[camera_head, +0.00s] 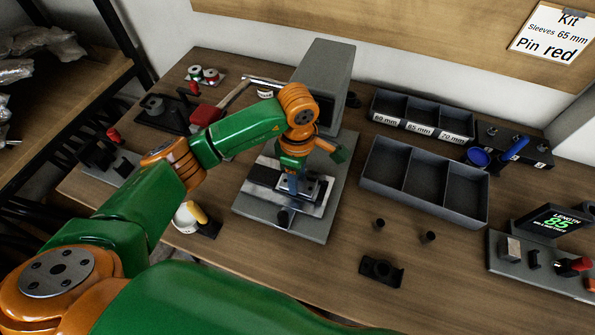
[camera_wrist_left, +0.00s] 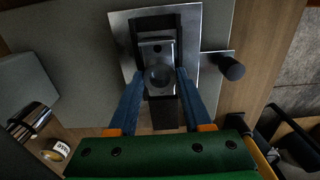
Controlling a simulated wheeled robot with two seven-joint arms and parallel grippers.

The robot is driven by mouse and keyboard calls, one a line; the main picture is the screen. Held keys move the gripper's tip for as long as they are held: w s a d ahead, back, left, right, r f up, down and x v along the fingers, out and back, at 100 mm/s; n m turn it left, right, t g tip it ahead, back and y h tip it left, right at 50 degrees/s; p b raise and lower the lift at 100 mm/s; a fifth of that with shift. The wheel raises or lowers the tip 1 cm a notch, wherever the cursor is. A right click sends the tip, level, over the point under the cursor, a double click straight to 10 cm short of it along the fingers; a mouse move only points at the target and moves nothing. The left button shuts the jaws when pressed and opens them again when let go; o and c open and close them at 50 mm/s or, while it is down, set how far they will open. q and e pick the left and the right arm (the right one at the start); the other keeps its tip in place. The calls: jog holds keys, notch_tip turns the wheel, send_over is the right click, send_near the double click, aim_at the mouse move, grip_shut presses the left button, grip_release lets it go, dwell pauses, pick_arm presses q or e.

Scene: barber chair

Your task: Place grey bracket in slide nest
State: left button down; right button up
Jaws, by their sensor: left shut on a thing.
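My left gripper (camera_head: 292,186) is shut on the grey bracket and points down over the slide of the press. In the left wrist view the grey bracket (camera_wrist_left: 157,50) is a small plate with a hole, between the two blue fingers of the gripper (camera_wrist_left: 160,78). The bracket lies over the dark channel of the slide nest (camera_wrist_left: 151,23), lined up with it. I cannot tell whether it is fully seated. The bright metal slide plate (camera_wrist_left: 120,40) surrounds the nest. My right gripper is not in view.
The grey press column (camera_head: 323,80) stands right behind my left gripper. A dark slide knob (camera_wrist_left: 232,68) sticks out at the side.

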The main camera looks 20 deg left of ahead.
pick_arm(q)
jog(key=shift+f, duration=0.25)
jog(key=shift+c, duration=1.7)
grip_release()
jog(key=shift+r, duration=0.1)
jog(key=shift+r, duration=0.35)
notch_tip(320, 180, up, 6)
jog(key=shift+w+f+b, duration=0.1)
jog(key=shift+f+b, duration=0.1)
jog(key=shift+b, duration=0.65)
notch_tip(320, 180, up, 6)
